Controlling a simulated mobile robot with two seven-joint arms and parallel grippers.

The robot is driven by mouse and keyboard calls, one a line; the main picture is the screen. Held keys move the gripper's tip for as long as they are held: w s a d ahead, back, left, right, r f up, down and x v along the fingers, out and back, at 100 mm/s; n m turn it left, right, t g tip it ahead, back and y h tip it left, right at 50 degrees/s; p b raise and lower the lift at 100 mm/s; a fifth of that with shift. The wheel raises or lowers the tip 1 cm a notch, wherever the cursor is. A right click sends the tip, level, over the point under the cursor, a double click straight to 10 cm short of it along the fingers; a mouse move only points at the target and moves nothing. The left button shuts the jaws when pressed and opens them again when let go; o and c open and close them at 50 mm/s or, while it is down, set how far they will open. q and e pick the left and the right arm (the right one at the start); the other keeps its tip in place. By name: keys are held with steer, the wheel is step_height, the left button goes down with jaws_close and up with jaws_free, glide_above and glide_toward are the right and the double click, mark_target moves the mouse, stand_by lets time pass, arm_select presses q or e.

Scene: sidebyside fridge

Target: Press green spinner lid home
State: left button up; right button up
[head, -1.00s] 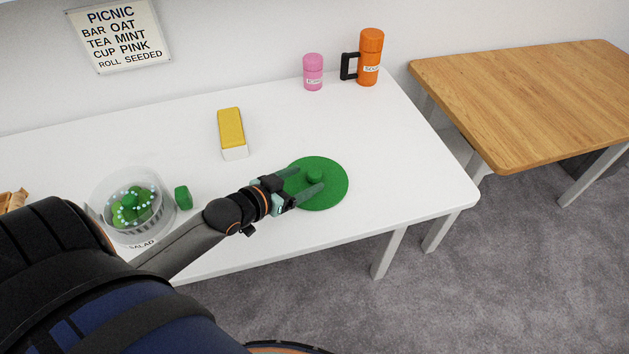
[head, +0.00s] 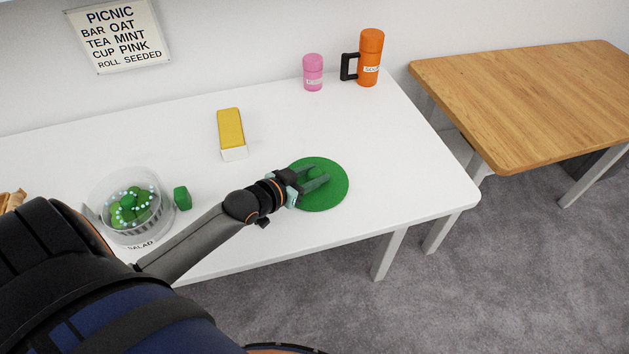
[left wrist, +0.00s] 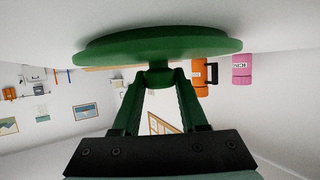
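The green spinner lid (head: 333,196) is a flat disc with a small raised knob. It lies on the white table, right of the salad spinner bowl. My left gripper (head: 319,176) is over the lid with its fingers closed in on both sides of the knob. In the left wrist view the lid (left wrist: 160,46) is seen edge-on and the fingertips (left wrist: 160,78) meet the knob's sides. The clear spinner bowl (head: 157,222) stands open at the left, holding green pieces with pale dots. My right gripper is not in view.
A green block (head: 182,198) stands beside the bowl. A yellow-topped white box (head: 231,133) is mid-table. A pink cup (head: 313,73) and an orange flask (head: 370,60) stand at the back. A wooden table (head: 540,95) is at the right.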

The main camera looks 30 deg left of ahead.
mark_target(313, 174)
arm_select(q)
jaws_close()
steer(key=shift+r, duration=0.15)
steer(key=shift+r, duration=0.25)
step_height(313, 174, up, 3)
steer(key=shift+f+p, duration=0.15)
steer(key=shift+p, duration=0.15)
steer(key=s+d+r+p, duration=0.1)
steer(key=s+d+r, duration=0.1)
steer(key=s+r, duration=0.2)
steer(key=s+d+r+p, duration=0.1)
steer(key=s+d+r, duration=0.1)
steer(key=s+r, duration=0.3)
steer(key=shift+s+d+r, duration=0.3)
steer(key=shift+s+d, duration=0.1)
steer(key=shift+s, duration=1.65)
